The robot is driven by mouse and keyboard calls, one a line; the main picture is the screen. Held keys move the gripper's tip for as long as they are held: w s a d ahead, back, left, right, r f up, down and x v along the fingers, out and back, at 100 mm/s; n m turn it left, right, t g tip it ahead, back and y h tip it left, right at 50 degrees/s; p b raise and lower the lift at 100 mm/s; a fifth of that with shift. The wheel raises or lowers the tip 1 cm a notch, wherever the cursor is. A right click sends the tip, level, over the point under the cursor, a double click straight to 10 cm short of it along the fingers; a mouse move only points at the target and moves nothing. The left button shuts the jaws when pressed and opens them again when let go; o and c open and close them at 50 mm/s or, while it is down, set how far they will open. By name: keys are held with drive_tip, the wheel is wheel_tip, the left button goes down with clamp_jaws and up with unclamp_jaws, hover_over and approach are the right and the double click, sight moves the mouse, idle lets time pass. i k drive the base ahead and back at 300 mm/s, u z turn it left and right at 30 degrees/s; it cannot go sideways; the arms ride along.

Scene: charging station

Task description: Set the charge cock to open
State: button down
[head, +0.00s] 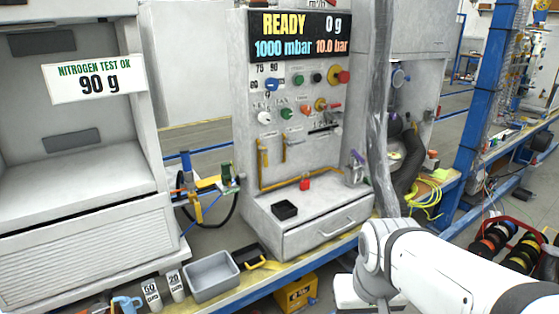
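The grey charging station (317,222) stands in the middle of the head view, with a control panel on its upright face. Two lever-like fittings with yellow parts, a left one (262,154) and a right one (285,147), are mounted low on the panel. A yellow pipe (280,184) runs below them, with a red part (305,182) on it. A fitting with a purple lever (357,156) is at the panel's lower right. The labels are too small to read, so I cannot tell which fitting is the charge cock or its setting. My gripper is not in view; only my white arm shows at lower right.
A display (299,36) reads READY, 0 g, 1000 mbar, 10.0 bar. A small black tray (285,210) sits on the station's ledge. A grey bin (211,277) stands at the front left. A grey hose (378,110) hangs at the station's right side, near a blue post (472,130).

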sight(263, 149)
drive_tip(key=z, duration=0.05)
drive_tip(key=i, duration=1)
drive_tip(key=z, duration=0.05)
